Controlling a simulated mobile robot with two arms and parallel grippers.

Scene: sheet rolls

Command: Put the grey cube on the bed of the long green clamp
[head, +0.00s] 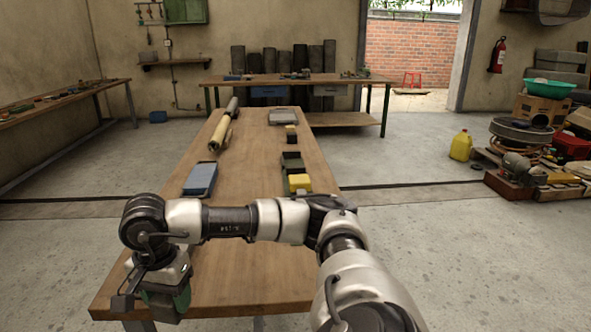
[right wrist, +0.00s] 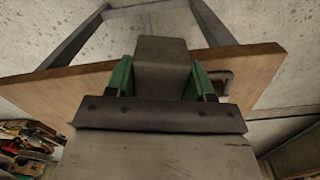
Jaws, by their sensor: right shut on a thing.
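My right gripper (head: 160,292) is low over the front left corner of the table, at the end of my arm that reaches across from the right. In the right wrist view the gripper (right wrist: 162,88) is shut on a grey block (right wrist: 162,62), which I take for the grey cube. Green parts flank the block on both sides; I cannot tell whether they are finger pads or part of the clamp. I cannot make out the long green clamp for certain. My left gripper is out of view.
The middle of the table is clear.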

